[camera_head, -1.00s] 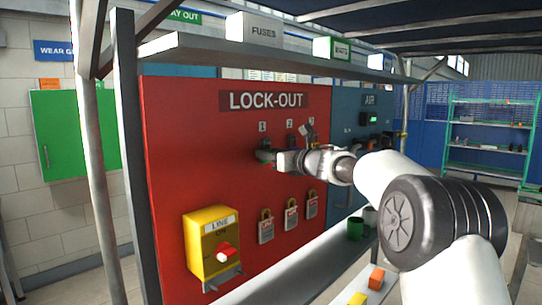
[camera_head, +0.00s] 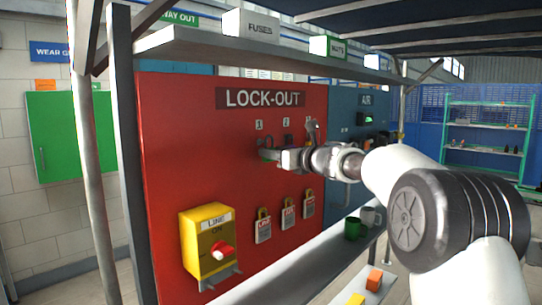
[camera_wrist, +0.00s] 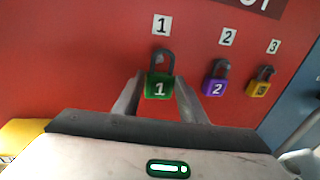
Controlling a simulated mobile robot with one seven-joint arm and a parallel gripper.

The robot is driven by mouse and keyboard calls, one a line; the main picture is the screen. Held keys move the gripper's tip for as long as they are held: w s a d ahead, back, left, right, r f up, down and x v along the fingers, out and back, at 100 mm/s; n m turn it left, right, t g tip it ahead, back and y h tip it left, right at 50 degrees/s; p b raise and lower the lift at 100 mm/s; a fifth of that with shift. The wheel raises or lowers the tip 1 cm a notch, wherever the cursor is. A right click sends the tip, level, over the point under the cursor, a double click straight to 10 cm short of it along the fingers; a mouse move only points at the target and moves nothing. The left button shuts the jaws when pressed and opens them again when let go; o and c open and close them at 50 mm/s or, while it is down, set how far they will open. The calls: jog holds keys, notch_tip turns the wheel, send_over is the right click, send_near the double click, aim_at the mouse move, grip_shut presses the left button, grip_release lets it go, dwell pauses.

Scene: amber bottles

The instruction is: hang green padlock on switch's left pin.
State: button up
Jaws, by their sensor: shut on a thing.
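The green padlock (camera_wrist: 159,89), marked 1, is upright below the label 1 on the red lock-out board, its dark shackle upward. My gripper (camera_wrist: 158,98) is shut on its body, a finger on each side. Whether the shackle still sits on its hook cannot be told. In the head view my gripper (camera_head: 274,156) is at the board under label 1 and mostly hides the padlock. The switch (camera_head: 207,246) is a yellow box reading LINE ON with a red knob, low on the board's left. Its left pin (camera_head: 206,286) sticks out below; nothing hangs on it.
A purple padlock (camera_wrist: 216,86) and a yellow padlock (camera_wrist: 260,87) hang to the right of the green one. A shelf (camera_head: 260,52) runs above; a ledge with mugs (camera_head: 353,228) lies below.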

jog(key=shift+w+d+b+v, duration=0.15)
jog(key=shift+b+v, duration=0.45)
jog(key=shift+v, duration=0.45)
jog(key=shift+w+d+b+v, duration=0.15)
jog(key=shift+b+v, duration=0.4)
jog(key=shift+v, duration=0.5)
